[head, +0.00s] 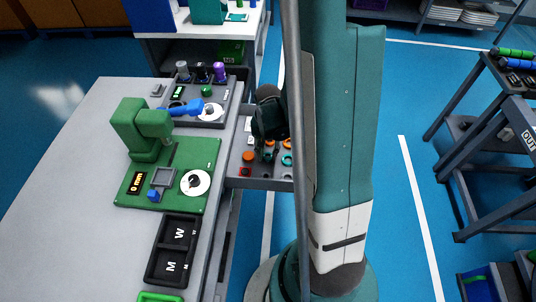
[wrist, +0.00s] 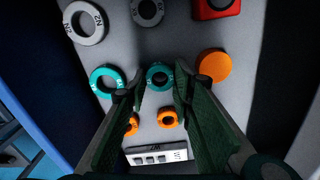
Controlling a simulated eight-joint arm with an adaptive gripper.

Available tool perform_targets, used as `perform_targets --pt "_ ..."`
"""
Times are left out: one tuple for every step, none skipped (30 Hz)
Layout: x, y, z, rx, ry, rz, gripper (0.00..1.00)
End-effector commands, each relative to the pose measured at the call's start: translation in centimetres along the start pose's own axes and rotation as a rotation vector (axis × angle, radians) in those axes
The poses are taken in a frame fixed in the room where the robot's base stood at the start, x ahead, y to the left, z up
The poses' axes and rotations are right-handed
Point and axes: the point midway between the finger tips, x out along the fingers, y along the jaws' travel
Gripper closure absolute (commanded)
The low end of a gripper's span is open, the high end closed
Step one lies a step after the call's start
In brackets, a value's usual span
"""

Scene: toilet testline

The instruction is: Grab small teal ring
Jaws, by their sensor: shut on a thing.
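The small teal ring (wrist: 160,69) is in the wrist view, between the fingertips of my gripper (wrist: 160,80). The fingers are shut on it from both sides. I cannot tell whether it still touches the drawer floor. A larger teal ring (wrist: 95,75) lies just left of the left fingertip. In the head view my gripper (head: 268,150) reaches down into the open drawer (head: 240,181), and the small ring cannot be made out there.
Around the fingers lie an orange disc (wrist: 214,65), two small orange rings, grey rings (wrist: 85,22), a red block (wrist: 215,7) and a white labelled block (wrist: 158,155). The green device (head: 170,175) and black tray (head: 172,250) stand on the table left of the drawer.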

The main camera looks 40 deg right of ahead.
Motion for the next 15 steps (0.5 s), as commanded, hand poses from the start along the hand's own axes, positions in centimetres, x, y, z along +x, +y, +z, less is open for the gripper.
perform_targets --pt "-0.6 0.0 0.1 0.000 0.000 0.000 0.82" --pt "-0.8 0.0 0.1 0.000 0.000 0.000 0.82" --pt "-1.2 0.0 0.1 0.000 0.000 0.000 0.82" --pt "-1.6 0.0 0.1 0.000 0.000 0.000 0.82" --pt "-1.9 0.0 0.0 0.000 0.000 0.000 0.82" --pt "-2.4 0.0 0.1 0.000 0.000 0.000 0.82" --pt "-2.7 0.0 0.1 0.000 0.000 0.000 0.82" --pt "-3.1 0.0 0.1 0.000 0.000 0.000 0.82" --pt "-3.6 0.0 0.1 0.000 0.000 0.000 0.82" --pt "-3.9 0.0 0.0 0.000 0.000 0.000 0.82" --pt "-4.3 0.0 0.1 0.000 0.000 0.000 0.82" --pt "-4.8 0.0 0.1 0.000 0.000 0.000 0.82" --pt "-5.1 0.0 0.1 0.000 0.000 0.000 0.82" --pt "-5.5 0.0 0.0 0.000 0.000 0.000 0.82" --pt "-6.0 0.0 0.0 0.000 0.000 0.000 0.82"
